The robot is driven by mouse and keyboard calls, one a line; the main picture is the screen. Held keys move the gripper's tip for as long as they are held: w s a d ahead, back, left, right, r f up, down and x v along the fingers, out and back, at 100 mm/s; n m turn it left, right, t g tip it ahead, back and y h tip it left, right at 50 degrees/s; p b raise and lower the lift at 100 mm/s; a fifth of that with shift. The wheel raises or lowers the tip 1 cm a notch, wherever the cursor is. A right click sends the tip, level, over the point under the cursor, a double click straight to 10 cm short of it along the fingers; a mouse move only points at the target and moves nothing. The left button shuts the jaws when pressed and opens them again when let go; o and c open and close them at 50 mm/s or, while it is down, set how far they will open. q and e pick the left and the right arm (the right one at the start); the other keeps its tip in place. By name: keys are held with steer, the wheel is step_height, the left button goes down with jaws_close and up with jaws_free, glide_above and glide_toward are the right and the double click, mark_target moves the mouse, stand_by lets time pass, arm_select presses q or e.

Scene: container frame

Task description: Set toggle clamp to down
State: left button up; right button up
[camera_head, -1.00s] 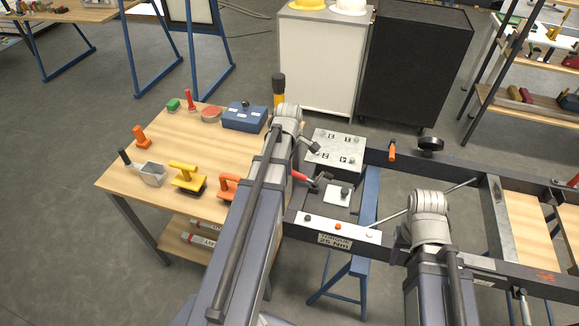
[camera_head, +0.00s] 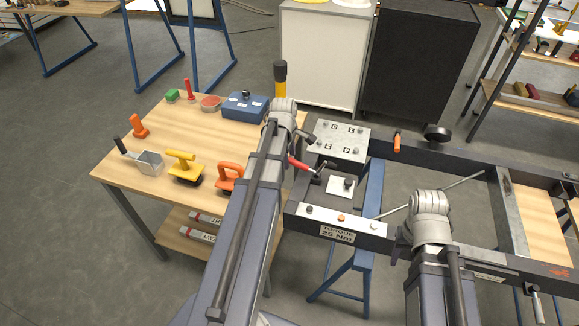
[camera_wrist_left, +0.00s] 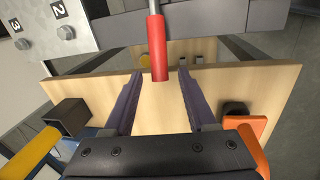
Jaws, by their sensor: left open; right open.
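The toggle clamp (camera_head: 326,167) sits on the left end of the dark frame. Its red handle (camera_head: 299,163) sticks out left toward my left arm. In the left wrist view the red handle (camera_wrist_left: 157,48) comes down from the top, its free end between the fingertips. My left gripper (camera_wrist_left: 160,74) is open, a finger on either side of the handle end, with gaps showing on both sides. In the head view its fingers are hidden by my left arm. My right arm stands over the frame's front beam; I cannot make out its fingers.
A wooden table (camera_head: 160,125) left of the frame holds a blue box (camera_head: 244,108), a yellow-handled tool (camera_head: 185,166), an orange-handled tool (camera_head: 229,178) and a metal holder (camera_head: 150,163). A numbered bolt plate (camera_head: 340,139) lies behind the clamp.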

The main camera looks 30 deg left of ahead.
arm_select(q)
steer(key=shift+w+f+b, duration=0.2)
steer(key=shift+f+b, duration=0.45)
steer(key=shift+f, duration=0.5)
jaws_close()
stand_by(0.6)
